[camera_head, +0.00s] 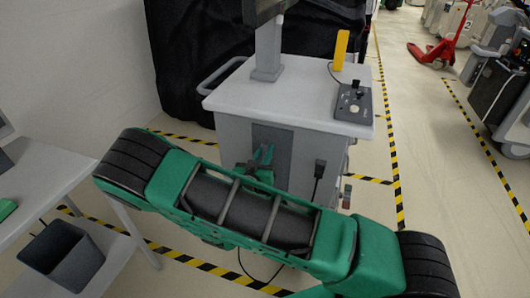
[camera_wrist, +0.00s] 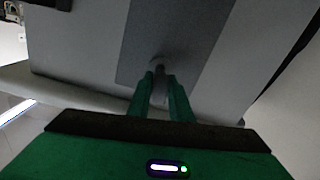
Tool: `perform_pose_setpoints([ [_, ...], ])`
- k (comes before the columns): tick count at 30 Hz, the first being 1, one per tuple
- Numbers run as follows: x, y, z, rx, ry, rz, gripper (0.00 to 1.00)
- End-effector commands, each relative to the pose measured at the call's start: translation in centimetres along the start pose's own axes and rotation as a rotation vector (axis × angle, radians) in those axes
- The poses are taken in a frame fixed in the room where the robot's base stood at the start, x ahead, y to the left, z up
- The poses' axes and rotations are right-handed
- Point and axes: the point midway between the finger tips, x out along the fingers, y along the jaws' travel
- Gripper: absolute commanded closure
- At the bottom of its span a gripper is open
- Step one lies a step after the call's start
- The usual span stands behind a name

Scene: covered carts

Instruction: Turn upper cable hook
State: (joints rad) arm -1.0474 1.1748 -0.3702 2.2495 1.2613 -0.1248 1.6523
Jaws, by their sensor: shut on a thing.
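The upper cable hook (camera_wrist: 159,64) is a small dark piece on the dark grey panel (camera_wrist: 185,35) of the cart. In the wrist view my gripper (camera_wrist: 160,76) has its two green fingers closed around it. In the head view my gripper (camera_head: 264,157) is at the dark panel on the cart's front, partly hidden behind my own green arm. The hook itself cannot be made out in the head view.
The white cart (camera_head: 300,105) carries a monitor post, a control box (camera_head: 354,102) and a yellow object (camera_head: 341,50). A white table (camera_head: 45,180) and a grey bin (camera_head: 62,255) stand at left. Striped floor tape runs around the cart. A red pallet jack (camera_head: 440,48) is far right.

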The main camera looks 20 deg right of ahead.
Motion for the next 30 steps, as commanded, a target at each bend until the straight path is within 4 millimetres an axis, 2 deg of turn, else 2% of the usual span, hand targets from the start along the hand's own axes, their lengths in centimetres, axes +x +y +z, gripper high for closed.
perform_pose_setpoints([
  [12,-0.05,0.14,0.36,0.167,-0.007,0.001,1.0],
  [27,-0.04,0.15,0.33,0.186,-0.007,0.001,1.0],
  [28,-0.04,0.15,0.32,0.186,-0.007,0.001,0.79],
  [30,-0.04,0.14,0.28,0.186,-0.006,0.001,0.62],
])
